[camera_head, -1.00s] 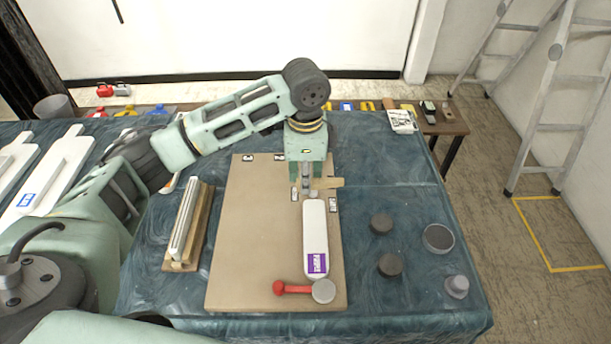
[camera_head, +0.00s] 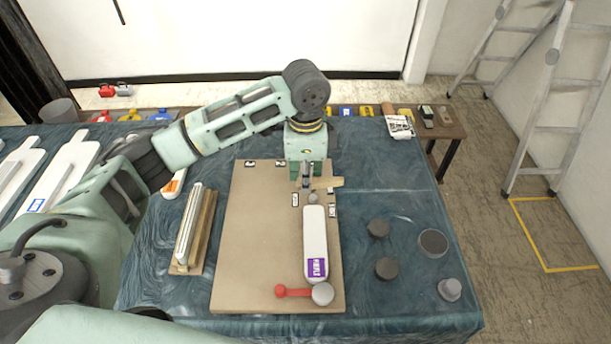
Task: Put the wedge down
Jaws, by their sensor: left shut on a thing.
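The wedge (camera_head: 328,182) is a small tan wooden piece at the upper right part of the brown board (camera_head: 255,235). My left gripper (camera_head: 308,186) points down over the board and is shut on the wedge, whose thin end sticks out to the right. The fingers hide the rest of the wedge. I cannot tell whether the wedge touches the board. A white rounded bar (camera_head: 315,240) with a purple label lies on the board just below my gripper. My right gripper is not in view.
A red-handled tool with a grey round head (camera_head: 323,293) lies at the board's near edge. A wooden rack with a white slab (camera_head: 192,230) stands left of the board. Dark round weights (camera_head: 386,268) and a grey ring (camera_head: 432,243) stand to the right. The board's left half is clear.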

